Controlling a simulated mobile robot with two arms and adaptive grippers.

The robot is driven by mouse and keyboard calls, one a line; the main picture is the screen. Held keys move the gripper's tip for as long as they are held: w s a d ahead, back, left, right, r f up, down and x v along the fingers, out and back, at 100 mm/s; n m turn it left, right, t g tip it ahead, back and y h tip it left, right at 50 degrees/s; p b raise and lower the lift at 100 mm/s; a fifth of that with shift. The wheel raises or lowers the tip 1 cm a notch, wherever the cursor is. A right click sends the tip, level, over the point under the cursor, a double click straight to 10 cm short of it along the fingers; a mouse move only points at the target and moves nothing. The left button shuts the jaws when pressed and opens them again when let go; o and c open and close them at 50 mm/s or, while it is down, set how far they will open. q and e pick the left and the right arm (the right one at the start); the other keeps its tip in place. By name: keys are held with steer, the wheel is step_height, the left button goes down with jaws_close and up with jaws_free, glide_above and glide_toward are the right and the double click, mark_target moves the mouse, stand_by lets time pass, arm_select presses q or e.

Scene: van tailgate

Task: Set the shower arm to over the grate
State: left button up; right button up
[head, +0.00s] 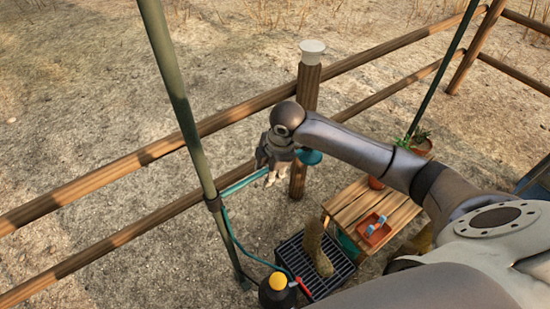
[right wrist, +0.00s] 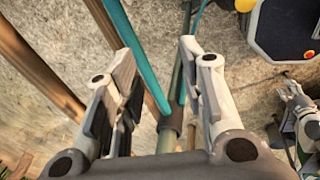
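The teal shower arm (head: 240,183) runs from a collar on the green pole (head: 213,204) up and right to a round teal head (head: 310,157) in front of a fence post. The black grate (head: 340,272) lies lower right, and the shower arm points past it, not over it. My right gripper (head: 270,172) is at the shower arm, partly hiding it. In the right wrist view that gripper (right wrist: 158,60) is open, with the shower arm (right wrist: 138,57) passing between or below its fingers; contact cannot be told. Grey gripper-like parts (right wrist: 297,105) at the right edge may be my left gripper.
A tan upright object (head: 316,250) stands on the grate. A black container with a yellow top (head: 277,283) is beside it. A wooden table (head: 358,203) holds a red tray (head: 375,230) and a pot. A rail fence (head: 130,160) runs behind the shower arm.

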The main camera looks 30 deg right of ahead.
steer(key=w+d+r+n, duration=0.2)
steer(key=w+d+r, duration=0.1)
steer(key=d+r, duration=0.25)
steer(key=shift+h, duration=0.4)
steer(key=x, duration=0.3)
steer(key=p+x, duration=0.1)
steer(key=x, duration=0.3)
steer(key=d+x, duration=0.1)
steer(key=x, duration=0.3)
steer(key=shift+f, duration=0.1)
steer(key=shift+a, duration=0.1)
steer(key=shift+c, duration=0.4)
jaws_close()
